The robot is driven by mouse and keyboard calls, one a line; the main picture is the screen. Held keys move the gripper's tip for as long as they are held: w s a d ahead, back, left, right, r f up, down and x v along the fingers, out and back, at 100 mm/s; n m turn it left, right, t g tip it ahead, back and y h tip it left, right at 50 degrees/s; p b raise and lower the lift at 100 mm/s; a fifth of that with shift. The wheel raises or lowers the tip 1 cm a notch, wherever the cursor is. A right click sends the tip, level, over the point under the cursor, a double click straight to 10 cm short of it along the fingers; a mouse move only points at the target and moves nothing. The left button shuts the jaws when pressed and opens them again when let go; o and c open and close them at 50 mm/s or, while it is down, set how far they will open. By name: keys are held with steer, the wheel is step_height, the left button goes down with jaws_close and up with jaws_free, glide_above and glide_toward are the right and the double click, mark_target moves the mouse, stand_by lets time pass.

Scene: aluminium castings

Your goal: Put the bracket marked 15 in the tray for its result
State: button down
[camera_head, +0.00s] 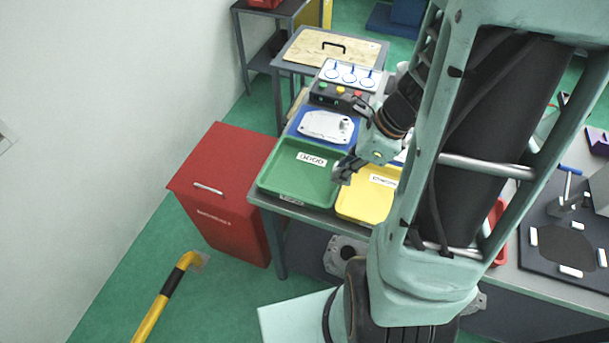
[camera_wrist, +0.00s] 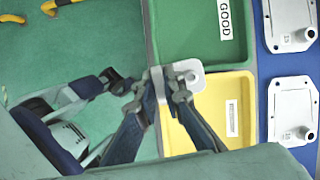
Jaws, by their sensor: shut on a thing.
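My gripper (camera_head: 343,173) is shut on a pale grey metal bracket; in the wrist view, the bracket (camera_wrist: 187,70) shows between and beyond the fingertips (camera_wrist: 166,82). Its number cannot be read, and most of it is hidden in the head view. I hold it over the border between the green tray (camera_head: 300,191) and the yellow tray (camera_head: 362,207). The green tray also shows in the wrist view (camera_wrist: 186,42), with a GOOD label (camera_wrist: 225,18). The yellow tray (camera_wrist: 216,108) has a label too small to read. Both trays look empty where visible.
Two flat castings, one upper (camera_wrist: 292,22) and one lower (camera_wrist: 292,108), lie on a blue mat (camera_wrist: 265,70) beside the trays. A button box (camera_head: 338,96) stands behind. A red bin (camera_head: 222,190) is left of the table. A yellow rail (camera_head: 165,297) stands on the floor.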

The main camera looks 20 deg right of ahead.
steer(key=m, duration=0.1)
steer(key=b, duration=0.7)
glide_toward(295, 180)
steer(key=shift+w+a+f+m, duration=0.1)
steer(key=shift+a+f+m, duration=0.2)
steer(key=shift+a, duration=0.45)
steer(key=f+b, duration=0.3)
steer(key=shift+w+a+f+b, duration=0.15)
steer(key=shift+w+f+b, duration=0.2)
steer(key=shift+f, duration=0.05)
steer(key=shift+t, duration=0.3)
steer(key=shift+f, duration=0.2)
steer(key=c, duration=2)
jaws_free()
steer(key=shift+r, duration=0.1)
steer(key=shift+c, duration=0.2)
